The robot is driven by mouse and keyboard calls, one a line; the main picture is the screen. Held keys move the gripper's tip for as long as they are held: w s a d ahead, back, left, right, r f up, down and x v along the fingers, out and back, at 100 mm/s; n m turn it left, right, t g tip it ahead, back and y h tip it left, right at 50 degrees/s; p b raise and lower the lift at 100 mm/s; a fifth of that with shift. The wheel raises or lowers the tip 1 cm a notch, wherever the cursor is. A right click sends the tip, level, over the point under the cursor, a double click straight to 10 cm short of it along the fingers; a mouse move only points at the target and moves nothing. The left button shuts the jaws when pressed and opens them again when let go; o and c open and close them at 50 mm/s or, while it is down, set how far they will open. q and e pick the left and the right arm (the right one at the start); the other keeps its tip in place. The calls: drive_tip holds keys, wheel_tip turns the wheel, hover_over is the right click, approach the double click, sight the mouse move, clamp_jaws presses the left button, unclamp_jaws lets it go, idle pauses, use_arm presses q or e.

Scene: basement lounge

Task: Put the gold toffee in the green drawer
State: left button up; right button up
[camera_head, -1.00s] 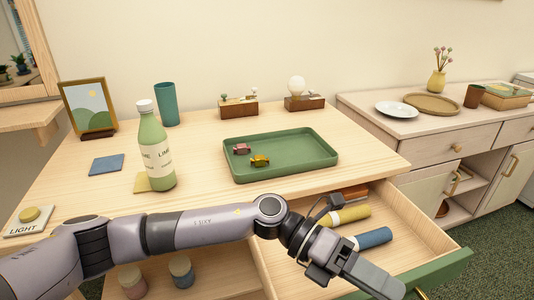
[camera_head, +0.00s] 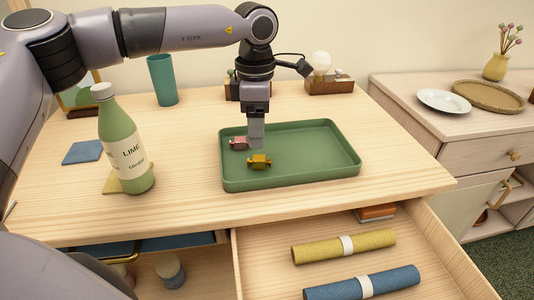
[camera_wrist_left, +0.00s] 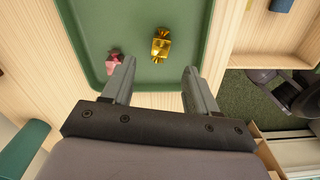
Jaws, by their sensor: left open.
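The gold toffee (camera_head: 259,162) lies in the green tray (camera_head: 300,181) on the wooden top, and it also shows in the left wrist view (camera_wrist_left: 160,45). A pink toffee (camera_head: 239,143) lies just left of it. My left gripper (camera_head: 257,146) points down over the tray, close to the gold toffee. In the left wrist view the fingers (camera_wrist_left: 157,76) are apart with nothing between them, and the gold toffee lies just beyond the tips. The green drawer (camera_head: 268,268) stands pulled out below the tray; its green front is out of the head view. My right gripper is not in view.
A yellow roll (camera_head: 322,250), a blue roll (camera_head: 345,288) and a brown item (camera_head: 375,213) lie in the drawer. A lime bottle (camera_head: 124,150) stands left of the tray. A teal cup (camera_head: 161,78) and wooden blocks (camera_head: 330,86) stand behind.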

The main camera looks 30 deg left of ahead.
sight(259, 158)
use_arm(q)
wheel_tip(259, 158, down, 7)
drive_tip(key=shift+d+r, duration=0.1)
clamp_jaws()
idle(0.3)
